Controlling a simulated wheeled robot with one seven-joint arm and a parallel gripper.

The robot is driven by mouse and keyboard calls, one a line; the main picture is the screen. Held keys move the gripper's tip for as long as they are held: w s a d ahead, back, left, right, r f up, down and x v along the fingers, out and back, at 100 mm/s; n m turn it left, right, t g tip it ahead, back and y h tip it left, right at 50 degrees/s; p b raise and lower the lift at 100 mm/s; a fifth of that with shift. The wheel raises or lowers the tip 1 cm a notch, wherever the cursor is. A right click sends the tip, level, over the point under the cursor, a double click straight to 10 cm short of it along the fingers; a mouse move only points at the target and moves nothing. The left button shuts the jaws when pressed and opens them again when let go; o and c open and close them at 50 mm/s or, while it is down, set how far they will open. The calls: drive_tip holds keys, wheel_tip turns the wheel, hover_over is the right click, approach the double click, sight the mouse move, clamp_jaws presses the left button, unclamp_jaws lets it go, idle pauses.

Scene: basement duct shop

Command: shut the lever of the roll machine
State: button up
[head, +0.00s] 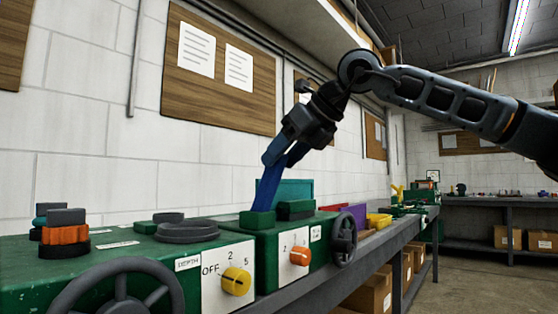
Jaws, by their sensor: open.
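The roll machine is a green bench machine (215,250) in the lower left of the head view, with dials and handwheels on its front. A long blue bar (267,190), which looks like its lever, rises from a green block (257,219) on the top, leaning slightly right. My gripper (283,160) comes down from the upper right and is open at the bar's upper end. Its fingers also look blue, so I cannot tell exactly where they end, or whether they touch the bar.
A yellow dial (236,281), an orange dial (300,256) and handwheels (345,239) sit on the machine's front. An orange and grey stack (65,232) stands on its left top. Bins (378,220) line the bench to the right.

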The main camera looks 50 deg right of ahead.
drive_tip(key=v, duration=0.6)
drive_tip(key=shift+p, duration=0.35)
